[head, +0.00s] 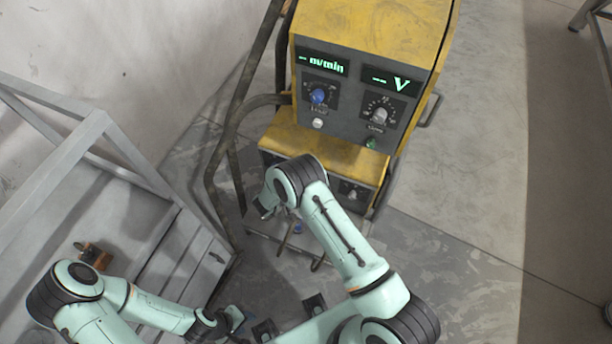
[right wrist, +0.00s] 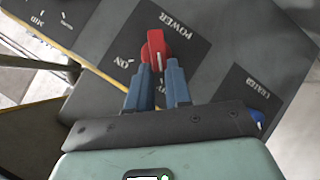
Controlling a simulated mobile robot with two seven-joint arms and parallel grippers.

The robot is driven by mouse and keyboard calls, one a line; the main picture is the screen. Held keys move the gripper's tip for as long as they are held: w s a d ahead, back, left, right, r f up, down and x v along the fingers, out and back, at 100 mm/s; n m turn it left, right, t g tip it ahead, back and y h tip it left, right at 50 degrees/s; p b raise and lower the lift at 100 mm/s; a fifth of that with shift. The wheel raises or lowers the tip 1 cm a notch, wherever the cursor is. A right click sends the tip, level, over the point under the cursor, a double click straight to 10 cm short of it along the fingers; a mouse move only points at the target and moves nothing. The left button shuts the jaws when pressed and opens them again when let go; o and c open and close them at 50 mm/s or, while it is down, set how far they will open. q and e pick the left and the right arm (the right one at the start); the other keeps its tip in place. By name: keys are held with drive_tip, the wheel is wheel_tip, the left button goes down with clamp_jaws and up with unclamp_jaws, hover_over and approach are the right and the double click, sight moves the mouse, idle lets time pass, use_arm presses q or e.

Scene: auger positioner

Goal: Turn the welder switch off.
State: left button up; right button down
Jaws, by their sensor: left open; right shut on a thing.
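The welder (head: 375,25) is a yellow cabinet with a grey front panel in the head view. Its red power switch (right wrist: 154,46) shows in the right wrist view, on a dark plate marked POWER, with ON at its lower left. A white line marks the knob; no OFF label is visible. My right gripper (right wrist: 162,66) is shut on the red switch, one blue-grey finger at each side. In the head view my right arm hides the switch. My left gripper (head: 238,320) is open and empty at the bottom of the head view, away from the welder.
A blue knob (head: 317,96) and a grey knob (head: 380,115) sit on the upper panel, below green displays. Dark pipes run along the welder's left side. A grey workbench frame (head: 75,150) stands at the left. The floor (head: 465,150) right of the welder is clear.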

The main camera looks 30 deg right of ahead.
drive_tip(key=shift+w+p, duration=0.15)
drive_tip(key=shift+p, duration=0.15)
idle(0.4)
drive_tip(key=c, duration=1.3)
unclamp_jaws()
drive_tip(key=shift+c, duration=0.2)
drive_tip(key=v, duration=1.3)
drive_tip(key=shift+a, duration=0.3)
drive_tip(key=shift+w+f, duration=0.1)
